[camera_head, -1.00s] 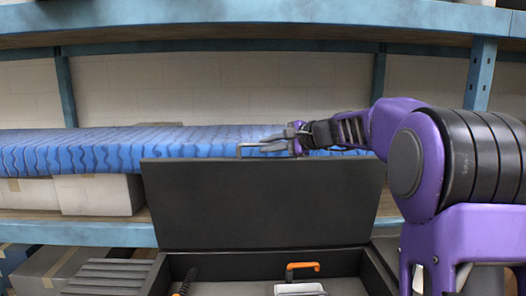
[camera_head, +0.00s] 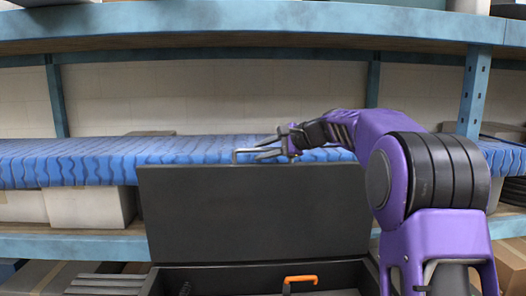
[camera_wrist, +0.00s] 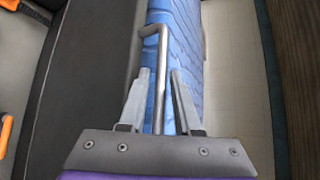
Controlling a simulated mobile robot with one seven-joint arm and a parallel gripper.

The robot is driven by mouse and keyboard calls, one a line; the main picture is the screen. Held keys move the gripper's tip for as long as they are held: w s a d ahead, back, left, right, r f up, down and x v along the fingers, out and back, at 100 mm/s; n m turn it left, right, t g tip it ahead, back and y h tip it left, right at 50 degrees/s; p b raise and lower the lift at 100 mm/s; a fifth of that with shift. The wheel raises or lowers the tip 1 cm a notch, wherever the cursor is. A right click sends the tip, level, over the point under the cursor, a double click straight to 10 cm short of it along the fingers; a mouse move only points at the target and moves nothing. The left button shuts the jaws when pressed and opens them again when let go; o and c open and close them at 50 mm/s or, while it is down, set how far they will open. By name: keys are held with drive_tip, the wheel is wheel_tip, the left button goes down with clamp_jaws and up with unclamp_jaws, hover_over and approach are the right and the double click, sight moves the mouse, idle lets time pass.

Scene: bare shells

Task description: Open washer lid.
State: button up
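No washer shows as such; a dark box (camera_head: 262,278) has its dark flat lid (camera_head: 255,215) standing up, nearly upright. A thin metal bar handle (camera_head: 235,155) is at the lid's top edge, and it also shows in the wrist view (camera_wrist: 163,52). My gripper (camera_head: 268,154) is at this handle, at the top of the lid. In the wrist view my gripper (camera_wrist: 161,76) has its two fingers apart, one on each side of the handle's bar, with gaps visible. The box's inside is mostly cut off by the lower picture edge.
A blue wavy-patterned pad (camera_head: 70,163) lies on the shelf just behind the lid. An orange handle (camera_head: 300,279) shows inside the box. A pale carton (camera_head: 90,207) sits under the pad. A blue shelf beam (camera_head: 240,22) runs overhead.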

drive_tip(key=shift+o, duration=0.8)
drive_tip(key=shift+d, duration=0.1)
drive_tip(key=v, duration=1.7)
drive_tip(key=shift+b, duration=0.35)
drive_tip(key=shift+d, duration=0.1)
